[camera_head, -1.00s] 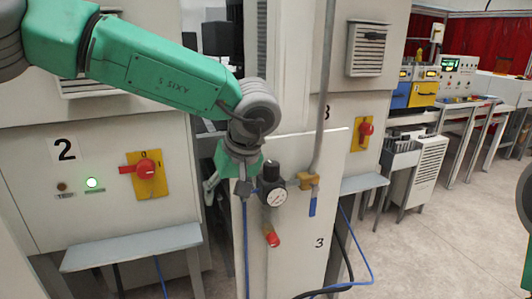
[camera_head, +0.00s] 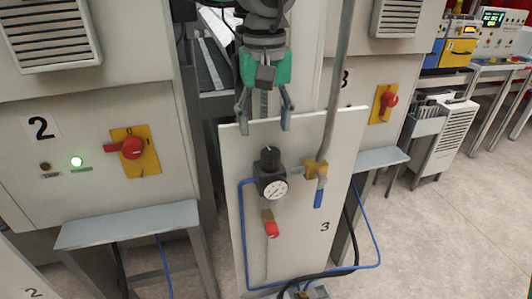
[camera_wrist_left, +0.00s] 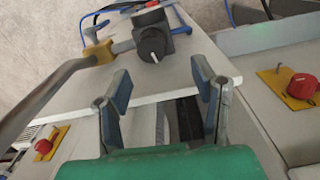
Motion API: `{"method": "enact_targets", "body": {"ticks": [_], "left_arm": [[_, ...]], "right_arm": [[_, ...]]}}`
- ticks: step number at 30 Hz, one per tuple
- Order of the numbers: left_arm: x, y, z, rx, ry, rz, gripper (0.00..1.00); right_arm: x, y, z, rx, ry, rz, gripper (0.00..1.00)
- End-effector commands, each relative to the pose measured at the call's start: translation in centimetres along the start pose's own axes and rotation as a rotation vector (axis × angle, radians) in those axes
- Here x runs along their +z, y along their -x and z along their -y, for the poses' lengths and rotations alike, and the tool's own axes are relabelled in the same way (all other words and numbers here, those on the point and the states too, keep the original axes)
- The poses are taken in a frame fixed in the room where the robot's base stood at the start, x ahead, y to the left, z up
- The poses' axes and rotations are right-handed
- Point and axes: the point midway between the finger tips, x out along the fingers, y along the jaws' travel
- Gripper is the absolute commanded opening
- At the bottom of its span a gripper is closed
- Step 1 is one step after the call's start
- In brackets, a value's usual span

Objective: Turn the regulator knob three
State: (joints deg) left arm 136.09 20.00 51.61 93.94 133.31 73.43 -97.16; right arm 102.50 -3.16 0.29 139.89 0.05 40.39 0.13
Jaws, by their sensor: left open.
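The regulator knob three is the black knob (camera_head: 268,156) on top of a pressure regulator with a round gauge (camera_head: 275,188), mounted on a white panel (camera_head: 312,258) marked 3. In the left wrist view the knob (camera_wrist_left: 153,50) shows from above with a white line on it. My left gripper (camera_head: 264,122) hangs above the knob, pointing down, its fingers spread and empty, apart from the knob. In the left wrist view the gripper's fingers (camera_wrist_left: 164,92) frame empty space below the knob. My right gripper is not in view.
A grey pipe (camera_head: 333,110) runs down to a brass fitting (camera_head: 316,168) with a blue lever, right of the regulator. A red-handled valve (camera_head: 270,228) sits below. Blue hoses loop around the panel. A red switch (camera_head: 132,148) is on cabinet 2.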

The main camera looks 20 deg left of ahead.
Motion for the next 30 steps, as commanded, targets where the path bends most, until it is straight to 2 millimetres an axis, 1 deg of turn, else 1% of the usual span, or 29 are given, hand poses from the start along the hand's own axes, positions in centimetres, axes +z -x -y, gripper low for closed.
{"method": "enact_targets", "body": {"ticks": [1, 6, 9, 12, 17, 24, 26, 27, 28, 29, 30], "left_arm": [[0.1, -1.1, -0.1, -0.005, -0.001, -0.001, 0.53], [0.5, -4.4, -0.2, -0.006, -0.002, -0.003, 0.53], [0.4, -5.8, -0.1, -0.004, -0.002, -0.002, 0.53], [0.3, -6.8, 0.1, -0.001, -0.002, -0.002, 0.53], [0.0, -7.6, 0.3, 0.002, -0.001, 0.000, 0.53], [0.1, -7.6, 0.2, 0.002, -0.001, -0.001, 0.53], [0.2, -7.6, 0.1, 0.001, -0.001, -0.002, 0.32], [0.2, -7.6, 0.1, 0.000, -0.001, -0.002, 0.17], [0.2, -7.6, 0.1, -0.001, -0.001, -0.002, 0.07], [0.3, -7.6, 0.1, -0.002, -0.001, -0.002, 0.03], [0.3, -7.6, 0.1, -0.004, -0.001, -0.002, 0.03]], "right_arm": [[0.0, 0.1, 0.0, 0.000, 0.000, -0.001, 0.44], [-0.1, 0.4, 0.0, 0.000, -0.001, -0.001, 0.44], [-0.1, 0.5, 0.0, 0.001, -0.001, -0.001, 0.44], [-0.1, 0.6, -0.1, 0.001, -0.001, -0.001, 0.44], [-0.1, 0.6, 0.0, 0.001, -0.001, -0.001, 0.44], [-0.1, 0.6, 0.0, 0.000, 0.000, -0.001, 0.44], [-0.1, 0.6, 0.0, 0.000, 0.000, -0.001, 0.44], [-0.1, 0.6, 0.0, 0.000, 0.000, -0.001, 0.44], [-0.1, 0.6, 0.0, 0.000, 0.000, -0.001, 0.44], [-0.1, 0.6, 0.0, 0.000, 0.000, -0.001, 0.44], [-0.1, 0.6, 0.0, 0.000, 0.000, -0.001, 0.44]]}}
